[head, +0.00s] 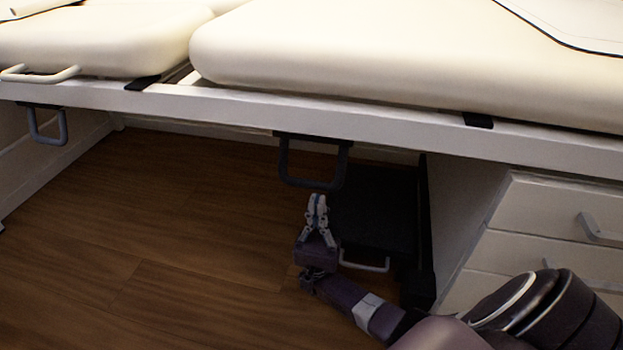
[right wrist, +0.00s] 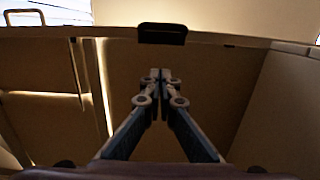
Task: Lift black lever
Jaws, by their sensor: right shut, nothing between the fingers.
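A black loop-shaped lever (head: 312,185) hangs under the front rail of the padded table in the middle of the head view. A second, similar dark loop lever (head: 47,139) hangs under the rail at the far left. My right gripper (head: 317,198) points up just below the middle lever, its fingers shut and empty. Whether the tips touch the lever I cannot tell. In the right wrist view the closed fingertips (right wrist: 161,75) are below a black part (right wrist: 162,34) on the rail, probably the middle lever. My left gripper is not in view.
The white rail (head: 230,105) and cream cushions (head: 380,60) lie above my gripper. A black step-like unit (head: 375,210) with a light handle stands behind and right of it. White drawers (head: 540,215) are at the right. The wooden floor (head: 170,220) at left is clear.

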